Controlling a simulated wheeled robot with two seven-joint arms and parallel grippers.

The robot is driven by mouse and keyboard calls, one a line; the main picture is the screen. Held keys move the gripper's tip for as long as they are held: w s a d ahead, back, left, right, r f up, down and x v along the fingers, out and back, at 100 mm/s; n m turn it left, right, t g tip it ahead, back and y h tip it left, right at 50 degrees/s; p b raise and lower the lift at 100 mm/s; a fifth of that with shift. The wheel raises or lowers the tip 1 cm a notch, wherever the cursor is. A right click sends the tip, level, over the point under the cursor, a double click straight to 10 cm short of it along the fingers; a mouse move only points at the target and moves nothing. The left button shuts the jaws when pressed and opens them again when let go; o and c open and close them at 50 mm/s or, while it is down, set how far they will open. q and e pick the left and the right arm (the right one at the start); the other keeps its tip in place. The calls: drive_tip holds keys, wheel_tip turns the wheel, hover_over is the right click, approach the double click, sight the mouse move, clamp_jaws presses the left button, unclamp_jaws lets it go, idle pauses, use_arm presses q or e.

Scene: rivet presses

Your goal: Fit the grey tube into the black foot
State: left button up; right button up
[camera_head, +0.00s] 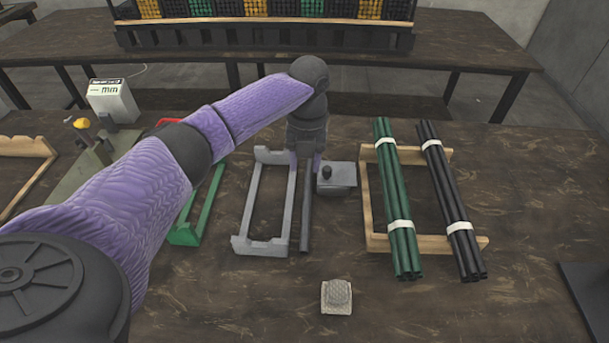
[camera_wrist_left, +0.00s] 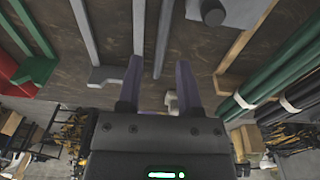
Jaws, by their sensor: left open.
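A dark grey tube (camera_head: 306,215) lies lengthwise just right of the grey rack (camera_head: 241,210). A grey block (camera_head: 341,182) with a short black cylinder (camera_head: 326,173) stands close right of the gripper. I cannot tell whether this cylinder is the black foot. My right gripper is not in view.
Green tubes (camera_head: 394,190) and black tubes (camera_head: 449,190) lie banded across a wooden rack (camera_head: 378,243) at the right. A green rack (camera_head: 204,215) is partly behind my left arm. A small pale block (camera_head: 337,297) sits in front. The table between them is clear.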

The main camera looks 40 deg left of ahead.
sight(307, 201)
use_arm(q)
drive_tip(key=shift+t, duration=0.4)
drive_tip(key=f+b, duration=0.1)
drive_tip(key=f, duration=0.2)
drive_tip(key=f+b, duration=0.2)
drive_tip(key=f, duration=0.1)
drive_tip(key=s+d+f+b, duration=0.1)
drive_tip(key=f+b, duration=0.1)
drive_tip(key=f, duration=0.2)
drive_tip(key=shift+d, duration=0.1)
drive_tip(key=shift+r, duration=0.25)
drive_tip(key=shift+c, duration=0.2)
drive_tip(key=c, duration=0.5)
clamp_jaws()
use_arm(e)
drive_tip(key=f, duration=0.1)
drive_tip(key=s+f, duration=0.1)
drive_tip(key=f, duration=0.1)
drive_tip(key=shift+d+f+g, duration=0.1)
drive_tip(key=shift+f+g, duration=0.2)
